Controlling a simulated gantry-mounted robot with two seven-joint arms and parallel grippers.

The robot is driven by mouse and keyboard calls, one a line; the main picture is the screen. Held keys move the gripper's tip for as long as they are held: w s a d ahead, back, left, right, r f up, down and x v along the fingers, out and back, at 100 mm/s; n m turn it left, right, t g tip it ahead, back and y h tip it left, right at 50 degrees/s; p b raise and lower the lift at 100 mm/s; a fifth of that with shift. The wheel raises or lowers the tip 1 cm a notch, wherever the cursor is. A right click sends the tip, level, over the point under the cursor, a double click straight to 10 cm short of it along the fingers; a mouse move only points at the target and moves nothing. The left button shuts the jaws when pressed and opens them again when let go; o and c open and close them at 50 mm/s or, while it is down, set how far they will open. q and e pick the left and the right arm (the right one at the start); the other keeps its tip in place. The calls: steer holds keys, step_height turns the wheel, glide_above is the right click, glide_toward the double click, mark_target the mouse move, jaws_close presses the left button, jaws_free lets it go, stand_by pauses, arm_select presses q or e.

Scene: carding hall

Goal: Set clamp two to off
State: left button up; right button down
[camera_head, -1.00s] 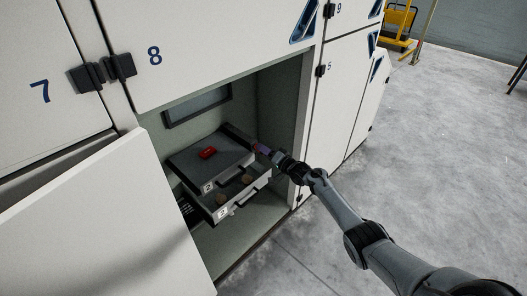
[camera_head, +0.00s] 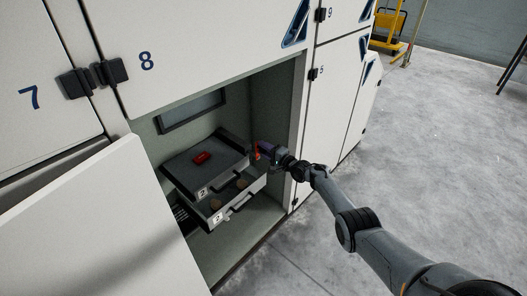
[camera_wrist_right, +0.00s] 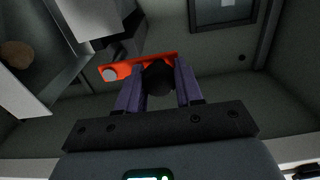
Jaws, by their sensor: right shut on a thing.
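An orange lever (camera_wrist_right: 118,71) with a dark round knob (camera_wrist_right: 158,78) crosses the top of the right wrist view, beside the drawer unit. My right gripper (camera_wrist_right: 159,85) is shut on this knob, with one purple finger on each side. In the head view the orange lever (camera_head: 257,151) stands at the right side of the drawer unit (camera_head: 222,152), at my right gripper (camera_head: 264,150). The unit's upper front has a label (camera_head: 202,192) that reads like 2. I cannot read which setting the lever is at. My left gripper is not in view.
A red piece (camera_head: 201,158) lies on top of the unit. The lower drawer (camera_head: 240,203) is pulled out with round brown items in it. An open white door (camera_head: 95,215) stands at left; the opening's right edge (camera_head: 297,130) is close to my right wrist.

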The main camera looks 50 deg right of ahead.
stand_by(0.3)
steer(key=c, duration=0.7)
jaws_free()
steer(key=shift+d, duration=0.15)
steer(key=shift+c, duration=0.2)
steer(key=shift+s+r+p, duration=0.1)
steer(key=shift+s+p, duration=0.25)
steer(key=shift+p, duration=0.15)
steer(key=s+p, duration=0.7)
steer(key=s, duration=0.3)
steer(key=shift+a, duration=0.25)
steer(key=shift+s, duration=0.15)
